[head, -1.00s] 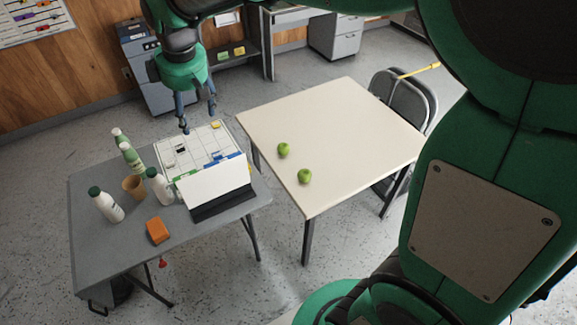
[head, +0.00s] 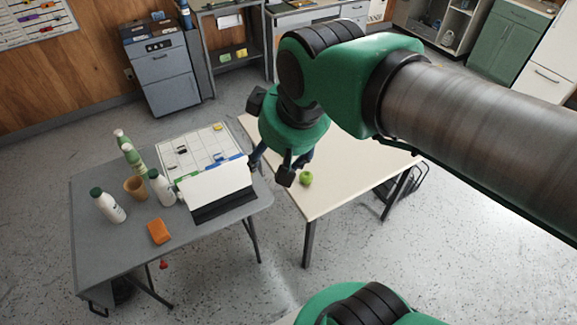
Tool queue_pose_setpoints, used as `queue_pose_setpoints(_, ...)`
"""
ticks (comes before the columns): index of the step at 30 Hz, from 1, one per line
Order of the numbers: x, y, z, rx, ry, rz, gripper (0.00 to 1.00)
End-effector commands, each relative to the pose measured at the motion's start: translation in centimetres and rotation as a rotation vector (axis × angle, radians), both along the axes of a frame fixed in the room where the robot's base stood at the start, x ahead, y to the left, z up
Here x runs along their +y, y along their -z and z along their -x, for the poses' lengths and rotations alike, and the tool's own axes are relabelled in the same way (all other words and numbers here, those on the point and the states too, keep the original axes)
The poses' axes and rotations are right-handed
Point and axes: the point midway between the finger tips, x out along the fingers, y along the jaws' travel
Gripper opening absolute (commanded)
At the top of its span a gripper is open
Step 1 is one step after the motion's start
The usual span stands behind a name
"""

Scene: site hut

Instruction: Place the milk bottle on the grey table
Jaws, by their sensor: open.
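Several bottles stand upright on the grey table (head: 100,252) at the left. A white bottle with a dark green cap (head: 108,207) is near its left side, and a similar white bottle (head: 161,188) is beside the brown cup (head: 136,188). Green-and-white bottles (head: 132,157) stand behind the cup. I cannot tell for sure which is the milk bottle. My gripper (head: 272,168) is open, with nothing seen in it. It points down by the left edge of the cream table (head: 335,195), right of the grey table and apart from the bottles.
An orange block (head: 158,231), a white-and-black stand (head: 218,193) and a whiteboard planner (head: 192,148) are also on the grey table. A green apple (head: 306,178) is on the cream table near my gripper. Cabinets line the back wall.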

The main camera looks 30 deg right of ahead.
Motion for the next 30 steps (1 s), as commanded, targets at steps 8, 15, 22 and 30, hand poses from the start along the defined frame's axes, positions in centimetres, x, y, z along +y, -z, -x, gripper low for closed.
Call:
queue_pose_setpoints(8, -0.9, 1.3, 3.9, -0.036, 0.118, -0.047, 0.64)
queue_pose_setpoints(15, -1.0, 1.6, 4.5, -0.039, 0.137, -0.055, 0.64)
queue_pose_setpoints(22, -1.0, 1.6, 4.4, -0.039, 0.136, -0.055, 0.64)
queue_pose_setpoints(30, -1.1, 1.2, 3.8, -0.034, 0.136, -0.053, 1.00)
